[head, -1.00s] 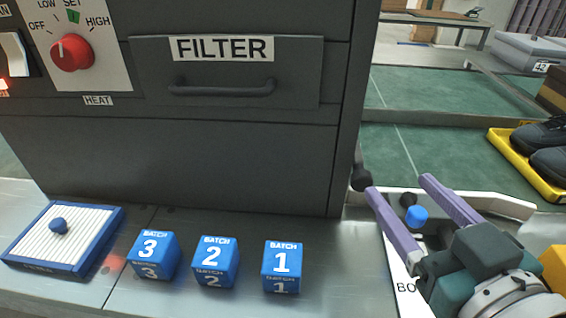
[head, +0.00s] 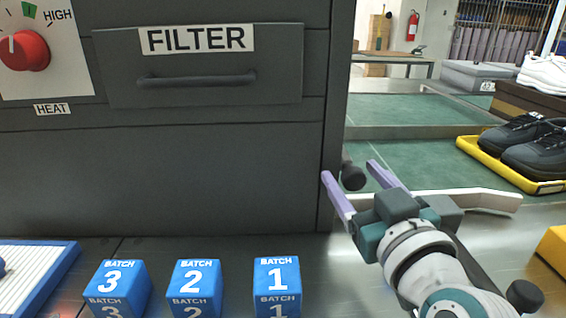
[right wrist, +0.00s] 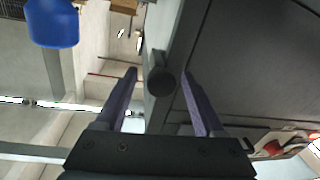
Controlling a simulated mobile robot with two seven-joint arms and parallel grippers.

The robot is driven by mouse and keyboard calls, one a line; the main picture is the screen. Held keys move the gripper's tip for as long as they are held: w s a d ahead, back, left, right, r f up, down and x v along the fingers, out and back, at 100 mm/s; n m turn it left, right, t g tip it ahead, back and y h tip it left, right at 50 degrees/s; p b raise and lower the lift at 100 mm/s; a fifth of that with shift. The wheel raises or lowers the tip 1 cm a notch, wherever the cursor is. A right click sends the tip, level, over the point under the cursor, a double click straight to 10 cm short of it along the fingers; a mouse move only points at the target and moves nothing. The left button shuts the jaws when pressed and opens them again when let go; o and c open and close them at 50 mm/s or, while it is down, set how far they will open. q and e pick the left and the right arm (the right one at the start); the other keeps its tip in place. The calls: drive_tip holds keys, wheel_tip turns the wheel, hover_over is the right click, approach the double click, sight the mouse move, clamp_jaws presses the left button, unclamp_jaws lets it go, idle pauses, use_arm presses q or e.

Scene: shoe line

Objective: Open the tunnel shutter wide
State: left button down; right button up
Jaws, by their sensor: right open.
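A black round knob (head: 352,177) sticks out at the right side of the dark grey machine (head: 160,175). It also shows in the right wrist view (right wrist: 161,81), on a short stem by a grey panel edge. I cannot tell how far the tunnel shutter itself is open; its panel is not clearly seen. My right gripper (head: 349,169) is open, with its two purple fingers on either side of the knob. In the right wrist view the fingers (right wrist: 158,73) stand apart from the knob, with gaps on both sides. My left gripper is not in view.
Batch cubes 3 (head: 117,288), 2 (head: 194,287) and 1 (head: 277,285) stand on the metal counter before the machine. A white bent rail (head: 475,201) lies behind my right arm. A yellow tray (head: 548,186) with dark shoes is at right. A blue knob (right wrist: 52,22) shows in the wrist view.

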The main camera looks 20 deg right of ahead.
drive_tip(key=shift+w, duration=0.2)
drive_tip(key=shift+c, duration=0.3)
clamp_jaws()
idle(1.1)
